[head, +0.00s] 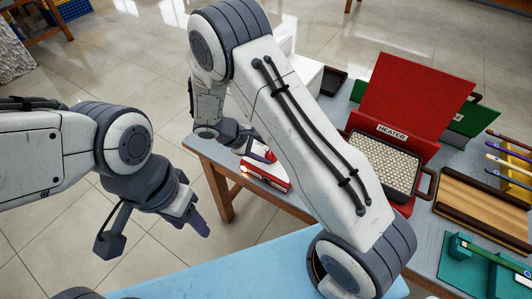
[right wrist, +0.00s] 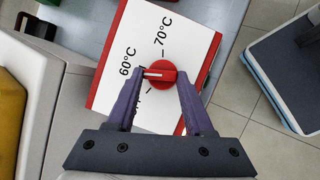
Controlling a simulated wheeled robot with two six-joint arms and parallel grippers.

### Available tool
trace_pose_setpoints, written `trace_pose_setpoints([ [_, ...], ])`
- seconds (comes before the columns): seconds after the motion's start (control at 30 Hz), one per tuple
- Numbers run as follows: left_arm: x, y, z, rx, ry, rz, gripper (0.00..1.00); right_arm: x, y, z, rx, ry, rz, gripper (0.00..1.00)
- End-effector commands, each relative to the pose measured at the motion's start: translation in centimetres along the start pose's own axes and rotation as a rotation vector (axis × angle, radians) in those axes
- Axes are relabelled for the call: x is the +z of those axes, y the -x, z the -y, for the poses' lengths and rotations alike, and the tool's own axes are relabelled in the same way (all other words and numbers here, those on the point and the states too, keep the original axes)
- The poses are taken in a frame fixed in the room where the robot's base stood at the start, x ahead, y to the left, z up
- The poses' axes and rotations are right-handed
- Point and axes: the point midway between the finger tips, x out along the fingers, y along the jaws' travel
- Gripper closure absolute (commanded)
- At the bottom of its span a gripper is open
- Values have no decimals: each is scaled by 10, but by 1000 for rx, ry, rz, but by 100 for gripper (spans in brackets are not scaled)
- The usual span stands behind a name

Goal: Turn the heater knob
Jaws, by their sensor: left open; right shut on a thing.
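The red heater knob (right wrist: 168,78) sits on a white panel with red edges, marked 60°C and 70°C. A third label is partly hidden by a finger. The knob's white mark lies nearly level in the right wrist view, its end to the left near the 60°C side. My right gripper (right wrist: 160,76) has its purple fingers on both sides of the knob and is shut on it. In the head view the control box (head: 268,177) stands at the table's left edge, partly covered by my right gripper (head: 262,156). My left gripper (head: 196,216) is open and empty over the floor.
The red heater (head: 415,95) with its bead-filled pan (head: 385,168) stands right of my right arm. Further right are a wooden tray (head: 480,215), a teal stand (head: 485,265) and a yellow rack of coloured pieces (head: 508,160). A blue surface (head: 250,265) lies in front.

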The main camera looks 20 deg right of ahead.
Motion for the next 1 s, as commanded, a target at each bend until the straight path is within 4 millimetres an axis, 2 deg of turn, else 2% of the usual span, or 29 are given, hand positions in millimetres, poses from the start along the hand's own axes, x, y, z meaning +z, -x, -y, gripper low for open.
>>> trace_pose_setpoints([
  [0.6,2,-30,2,0,0,0,50,-1,-1,9,242,530,1,100],
  [1.0,2,-45,3,0,0,0,50,1,-1,11,355,778,0,100],
])
